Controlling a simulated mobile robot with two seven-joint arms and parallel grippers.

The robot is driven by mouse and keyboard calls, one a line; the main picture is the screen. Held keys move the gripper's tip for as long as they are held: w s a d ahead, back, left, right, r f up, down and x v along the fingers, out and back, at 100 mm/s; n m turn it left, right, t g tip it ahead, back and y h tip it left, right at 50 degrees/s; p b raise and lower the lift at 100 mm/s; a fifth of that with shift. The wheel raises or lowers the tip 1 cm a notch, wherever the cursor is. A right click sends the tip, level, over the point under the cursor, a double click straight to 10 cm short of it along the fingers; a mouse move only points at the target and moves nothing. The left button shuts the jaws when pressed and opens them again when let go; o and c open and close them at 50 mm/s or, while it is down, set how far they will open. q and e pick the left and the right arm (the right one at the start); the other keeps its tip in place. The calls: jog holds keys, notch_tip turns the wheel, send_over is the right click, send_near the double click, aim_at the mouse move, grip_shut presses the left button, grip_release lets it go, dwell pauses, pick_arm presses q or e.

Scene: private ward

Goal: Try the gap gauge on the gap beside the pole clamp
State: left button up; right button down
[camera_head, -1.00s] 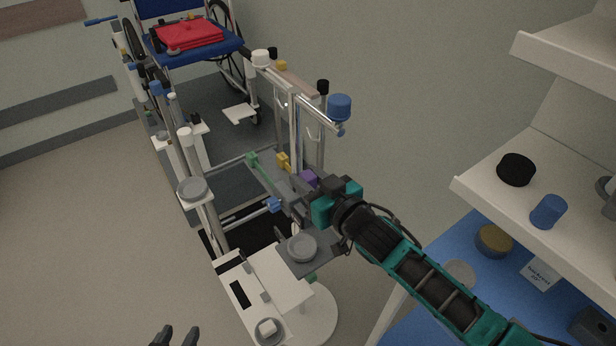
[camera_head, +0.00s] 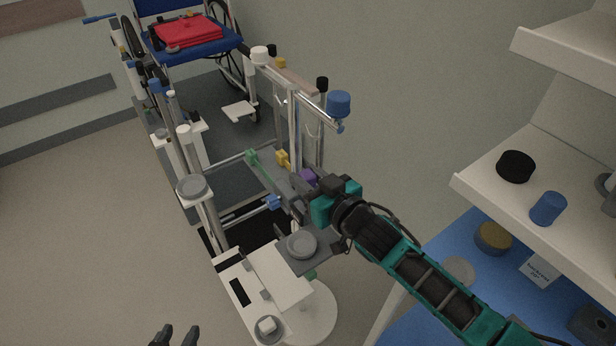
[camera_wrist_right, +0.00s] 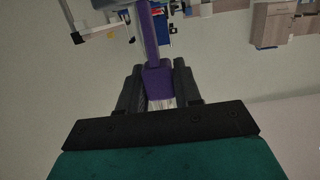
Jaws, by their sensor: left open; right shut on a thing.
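The gap gauge is a purple bar with a thick handle (camera_wrist_right: 159,88), and my right gripper (camera_wrist_right: 157,78) is shut on it in the right wrist view. Its thin shaft points away from the fingers toward a grey part at the top edge. In the head view, a purple patch (camera_head: 308,175) shows beside my right gripper (camera_head: 297,187), which is low over the grey rail and plate. A blue knob (camera_head: 339,104) sits on a pole fitting behind; I cannot tell if this is the pole clamp. The gap and gauge tip are hidden. My left gripper (camera_head: 175,336) is open and empty at the bottom edge.
Green (camera_head: 252,157), yellow (camera_head: 283,159) and blue (camera_head: 273,203) fittings sit around the grey rail. Upright poles stand close to my right arm. A shelf (camera_head: 500,200) with a black cap and blue cylinder is at right. The floor at left is clear.

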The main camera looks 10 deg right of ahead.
jog(key=shift+f+b, duration=0.65)
jog(key=shift+f, duration=0.6)
dwell(0.4)
jog(key=shift+r, duration=0.1)
dwell(0.5)
jog(key=shift+r+p, duration=1.65)
jog(key=shift+r, duration=2.8)
